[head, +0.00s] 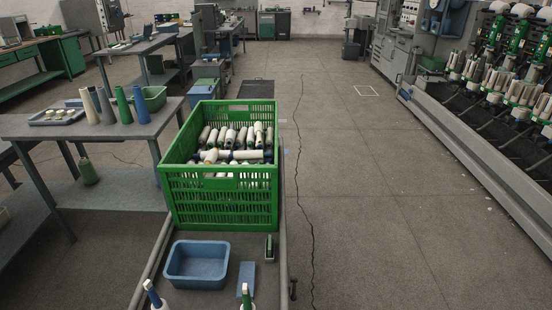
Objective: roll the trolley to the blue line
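The trolley (218,250) stands right in front of me, its grey deck running away from me between side rails. On its far part stands a large green crate (222,188) filled with several bobbins (235,137), mostly white. Two white-tipped items, one with blue (153,294) and one with green (246,295), show at the bottom edge. I cannot make out a clear blue line on the floor; the crate hides part of it. Neither gripper shows.
A grey table (88,130) with cones, a tray and a green bin stands close on the left. The winding machine (480,145) runs along the right. The floor (365,185) between trolley and machine is open, with a long crack. A dark mat (257,89) lies ahead.

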